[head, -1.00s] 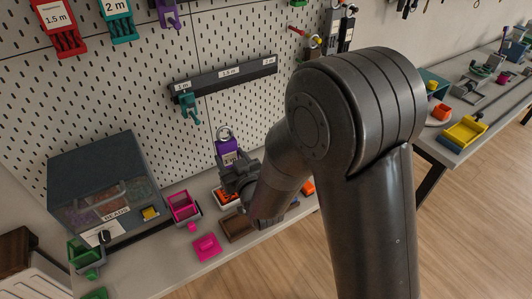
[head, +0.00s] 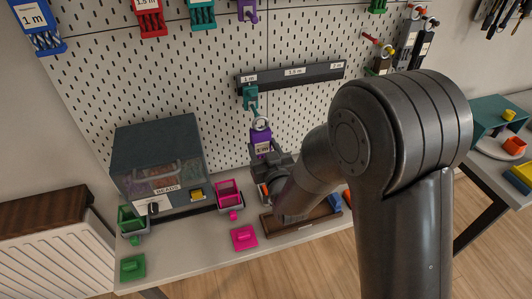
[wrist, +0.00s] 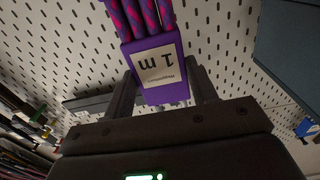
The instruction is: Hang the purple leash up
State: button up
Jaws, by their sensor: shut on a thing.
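The purple leash (head: 262,143) has a purple block with a white label and a pale ring (head: 261,124) above it. In the wrist view the purple block (wrist: 164,67) reads "1 m" upside down, with purple and pink cords (wrist: 145,18) at the top edge. My gripper (wrist: 166,85) is shut on the block. In the head view my gripper (head: 268,165) is below the dark rail (head: 318,75) labelled 1 m, 1.5 m and 2 m. A teal clip-like piece (head: 250,97) hangs under the 1 m label, just above the ring. I cannot tell whether they touch.
The pegboard (head: 210,80) stands behind the bench. A bead cabinet (head: 158,150), a pink bin (head: 229,192) and a brown tray (head: 300,222) are on the bench. Blue (head: 38,25), red (head: 149,18) and teal (head: 202,14) cord holders hang above.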

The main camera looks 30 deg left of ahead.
jog(key=shift+x, duration=2.7)
jog(key=o, duration=0.6)
jog(key=c, duration=0.5)
jog(key=shift+f, duration=0.2)
jog(key=o, duration=1.4)
